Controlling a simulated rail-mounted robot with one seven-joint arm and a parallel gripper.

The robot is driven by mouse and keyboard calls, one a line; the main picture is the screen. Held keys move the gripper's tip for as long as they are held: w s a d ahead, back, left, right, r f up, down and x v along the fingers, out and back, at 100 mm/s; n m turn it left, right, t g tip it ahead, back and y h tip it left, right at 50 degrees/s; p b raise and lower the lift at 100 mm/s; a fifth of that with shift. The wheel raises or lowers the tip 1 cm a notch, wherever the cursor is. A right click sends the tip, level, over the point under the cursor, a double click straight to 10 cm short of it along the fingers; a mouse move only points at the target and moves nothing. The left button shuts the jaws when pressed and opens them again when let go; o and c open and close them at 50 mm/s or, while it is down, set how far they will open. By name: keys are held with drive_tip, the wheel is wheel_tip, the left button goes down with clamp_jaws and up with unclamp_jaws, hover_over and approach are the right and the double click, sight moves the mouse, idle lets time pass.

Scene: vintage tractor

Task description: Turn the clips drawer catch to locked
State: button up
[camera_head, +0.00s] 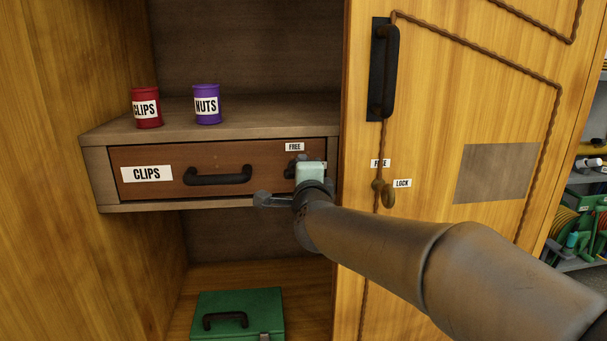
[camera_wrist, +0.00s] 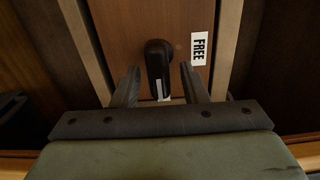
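The clips drawer (camera_head: 250,157) is shut in the cabinet, with a white CLIPS label and a black bar handle (camera_head: 217,176). Its black catch (camera_wrist: 157,68) sits at the drawer's right end, beside a FREE label (camera_wrist: 199,47); that label is above the catch in the head view (camera_head: 294,147). My gripper (camera_wrist: 159,75) is open, with one finger on each side of the catch and a visible gap on both sides. In the head view my gripper (camera_head: 310,173) covers most of the catch. A small white patch shows at the catch's lower end in the wrist view, too hidden to read.
A red CLIPS tin (camera_head: 146,107) and a purple NUTS tin (camera_head: 207,104) stand on the shelf above. A green case (camera_head: 238,312) lies below. The wooden door (camera_head: 440,100) at right has a black handle (camera_head: 384,70) and its own FREE/LOCK catch (camera_head: 388,196), near my arm.

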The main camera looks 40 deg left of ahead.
drive_tip(key=p+v, duration=0.2)
drive_tip(key=v, duration=1.5)
drive_tip(key=shift+s, duration=0.15)
drive_tip(key=shift+d, duration=0.15)
drive_tip(key=w+d+r+n+g+h+p, duration=0.2)
drive_tip(key=d+r+n+g+h+p, duration=0.15)
drive_tip(key=d+p, duration=0.8)
drive_tip(key=w+d+r+n+g+h+p, duration=0.2)
drive_tip(key=d+r+n+h+p, duration=0.15)
drive_tip(key=d+p, duration=0.85)
drive_tip(key=s+d+r+n+g+h+p, duration=0.1)
drive_tip(key=s+d+r+g+h+p, duration=0.1)
drive_tip(key=s+d+p, duration=0.5)
drive_tip(key=s+d+r+n+g+h+p, duration=0.2)
drive_tip(key=s+d+r+g+p, duration=0.3)
drive_tip(key=d+p, duration=0.3)
drive_tip(key=shift+s+d+h, duration=0.4)
drive_tip(key=shift+s+d, duration=0.45)
drive_tip(key=shift+d, duration=0.2)
